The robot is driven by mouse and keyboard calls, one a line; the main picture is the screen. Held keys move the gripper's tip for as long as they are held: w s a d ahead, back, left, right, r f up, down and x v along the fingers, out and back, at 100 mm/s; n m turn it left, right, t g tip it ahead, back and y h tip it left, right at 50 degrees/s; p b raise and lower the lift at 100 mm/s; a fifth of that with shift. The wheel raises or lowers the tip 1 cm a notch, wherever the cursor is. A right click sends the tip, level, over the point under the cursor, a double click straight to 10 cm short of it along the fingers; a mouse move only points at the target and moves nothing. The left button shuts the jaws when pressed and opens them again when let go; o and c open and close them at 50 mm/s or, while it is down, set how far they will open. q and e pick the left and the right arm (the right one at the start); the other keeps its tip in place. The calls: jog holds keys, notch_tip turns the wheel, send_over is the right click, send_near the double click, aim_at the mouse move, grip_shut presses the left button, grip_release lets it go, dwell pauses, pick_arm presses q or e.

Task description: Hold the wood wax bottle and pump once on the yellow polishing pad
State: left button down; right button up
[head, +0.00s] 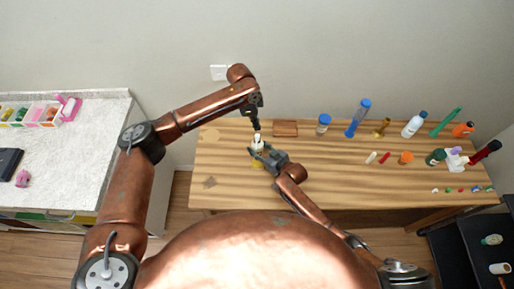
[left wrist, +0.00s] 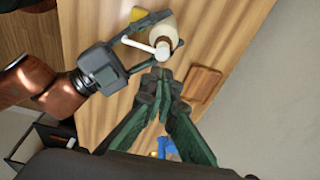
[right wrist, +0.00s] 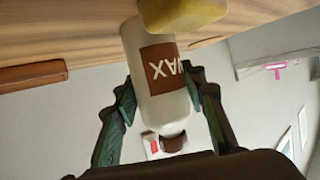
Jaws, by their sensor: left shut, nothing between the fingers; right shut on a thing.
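The wood wax bottle (head: 257,142) is cream with a brown label and stands on the table, seen inverted in the right wrist view (right wrist: 165,100). Its white pump head shows in the left wrist view (left wrist: 143,45). The yellow polishing pad (right wrist: 180,14) lies beside the bottle's base; part of it shows in the left wrist view (left wrist: 137,14). My right gripper (head: 257,151) is shut on the bottle, one finger on each side. My left gripper (head: 257,128) is shut and empty, pointing down just above the pump; contact cannot be told.
A brown wooden block (head: 285,128) lies right of the bottle. A white counter (head: 75,165) is at the left. The table's left end is mostly clear.

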aim_at(257, 135)
pick_arm(q)
jog(key=shift+f, duration=1.6)
jog(key=shift+f, duration=0.1)
jog(key=shift+f, duration=1.45)
jog(key=shift+r, duration=1.55)
jog(key=shift+r, duration=3)
pick_arm(e)
jog(key=o, duration=1.4)
